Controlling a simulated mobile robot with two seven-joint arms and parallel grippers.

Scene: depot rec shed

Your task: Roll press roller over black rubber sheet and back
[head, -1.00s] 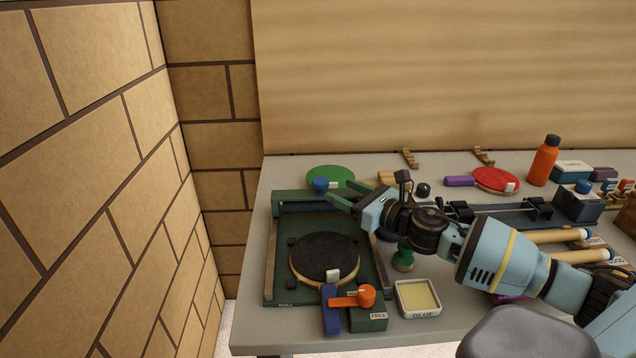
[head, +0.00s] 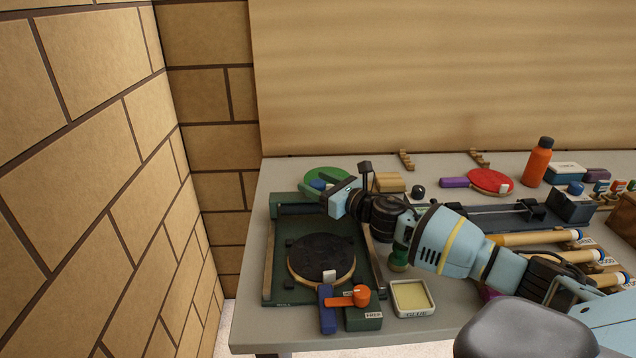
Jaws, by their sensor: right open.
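The press (head: 273,262) is a dark green bed with tan side rails at the table's left end. Its dark press roller (head: 293,210) lies across the far end, partly hidden by my right gripper. A blue knob (head: 318,185) shows there. The black rubber sheet (head: 322,254) lies on a round paddle with a blue handle (head: 327,312), nearer than the roller. My right gripper (head: 306,189) is open, its green fingers at the blue knob; I cannot tell whether they touch it. My left gripper is not in view.
An orange lever (head: 349,299) sits on a green block marked FREE (head: 364,319), beside a glue tray (head: 411,298). A green paddle (head: 328,175) lies behind the press. A brick wall rises at left.

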